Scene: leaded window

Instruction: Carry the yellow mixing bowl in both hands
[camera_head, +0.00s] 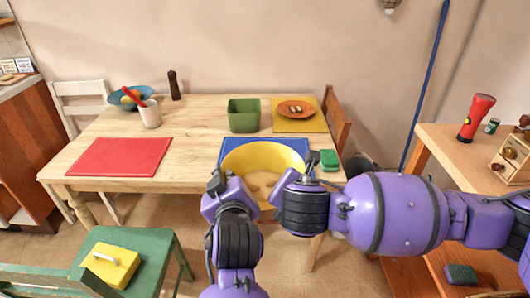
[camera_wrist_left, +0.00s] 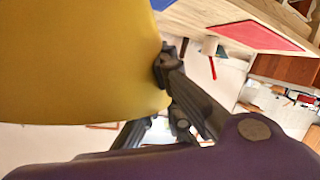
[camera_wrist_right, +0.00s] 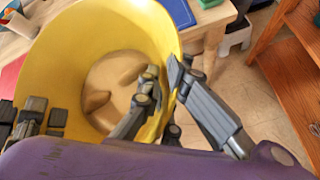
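The yellow mixing bowl (camera_head: 262,158) is between my two grippers, tilted so its inside faces the head camera, at the table's front edge. A tan, lumpy mass shows inside it in the right wrist view (camera_wrist_right: 112,78). My left gripper (camera_head: 216,182) is at the bowl's left rim; in the left wrist view a fingertip presses against the bowl's yellow wall (camera_wrist_left: 80,60). My right gripper (camera_head: 311,160) has its fingers on both sides of the right rim, as the right wrist view shows (camera_wrist_right: 172,80). The bowl hides part of the left fingers.
The wooden table (camera_head: 190,125) holds a red mat (camera_head: 120,157), a blue mat (camera_head: 300,146), a green bin (camera_head: 243,115), an orange plate (camera_head: 297,109) and a green sponge (camera_head: 329,160). A green stool (camera_head: 145,240) stands front left, a wooden shelf (camera_head: 450,145) right.

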